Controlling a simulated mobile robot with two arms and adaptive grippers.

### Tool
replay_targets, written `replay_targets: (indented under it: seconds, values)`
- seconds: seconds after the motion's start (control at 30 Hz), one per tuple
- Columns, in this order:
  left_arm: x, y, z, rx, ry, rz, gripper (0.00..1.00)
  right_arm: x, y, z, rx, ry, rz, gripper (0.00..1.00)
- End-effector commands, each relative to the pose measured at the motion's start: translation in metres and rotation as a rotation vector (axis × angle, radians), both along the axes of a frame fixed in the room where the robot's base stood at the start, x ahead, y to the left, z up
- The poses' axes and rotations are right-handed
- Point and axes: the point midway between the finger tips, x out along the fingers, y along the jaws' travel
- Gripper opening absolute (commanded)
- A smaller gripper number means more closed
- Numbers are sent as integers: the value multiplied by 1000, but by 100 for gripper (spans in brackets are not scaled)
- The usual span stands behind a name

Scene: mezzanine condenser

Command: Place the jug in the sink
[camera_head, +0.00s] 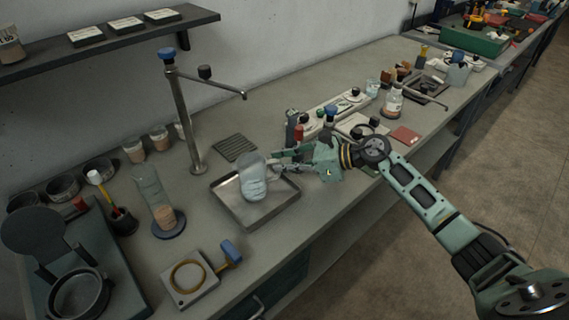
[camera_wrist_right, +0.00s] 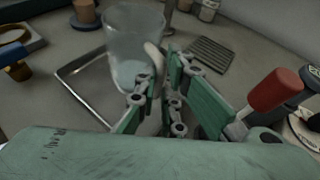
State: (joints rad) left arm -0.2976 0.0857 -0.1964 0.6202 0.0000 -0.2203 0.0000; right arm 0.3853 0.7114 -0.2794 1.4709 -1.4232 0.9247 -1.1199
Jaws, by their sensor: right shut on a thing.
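A clear jug (camera_head: 253,178) is upright over the shallow metal sink (camera_head: 228,200). I cannot tell whether its base touches the sink floor. My right gripper (camera_head: 277,167) reaches in from the right and is shut on the jug's handle. In the right wrist view the jug (camera_wrist_right: 133,50) stands just ahead of the fingers (camera_wrist_right: 165,92), with its pale handle between them. The sink rim (camera_wrist_right: 78,88) shows to the left of and below the jug in that view. My left gripper is not in view.
A tall tap (camera_head: 183,120) rises behind the sink, beside a slotted drain mat (camera_head: 234,147). A glass cylinder on a round base (camera_head: 168,229) stands left of the sink. A red-handled tool (camera_wrist_right: 272,92) is close to the right of the gripper. Several bottles and tools crowd the bench to the right.

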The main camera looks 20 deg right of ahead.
Motion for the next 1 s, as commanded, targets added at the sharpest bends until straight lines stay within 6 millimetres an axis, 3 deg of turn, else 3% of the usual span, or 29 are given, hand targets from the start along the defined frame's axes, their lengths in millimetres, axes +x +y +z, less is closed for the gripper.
replay_targets:
  seconds: [0.07, 0.1, 0.3, 0.7, 1.0]
  values:
    - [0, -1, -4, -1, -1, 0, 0, 0, 0, -3, 0, -1, 0, 0]
    - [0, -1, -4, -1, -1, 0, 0, 0, 0, -3, -1, -1, 0, 9]
    - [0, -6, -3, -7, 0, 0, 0, 0, 0, -2, 0, 0, 0, 26]
    - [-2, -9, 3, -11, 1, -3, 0, 0, 0, 3, 1, 1, 0, 27]
    - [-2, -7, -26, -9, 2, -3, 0, -32, -44, 16, -8, 1, -1, 27]
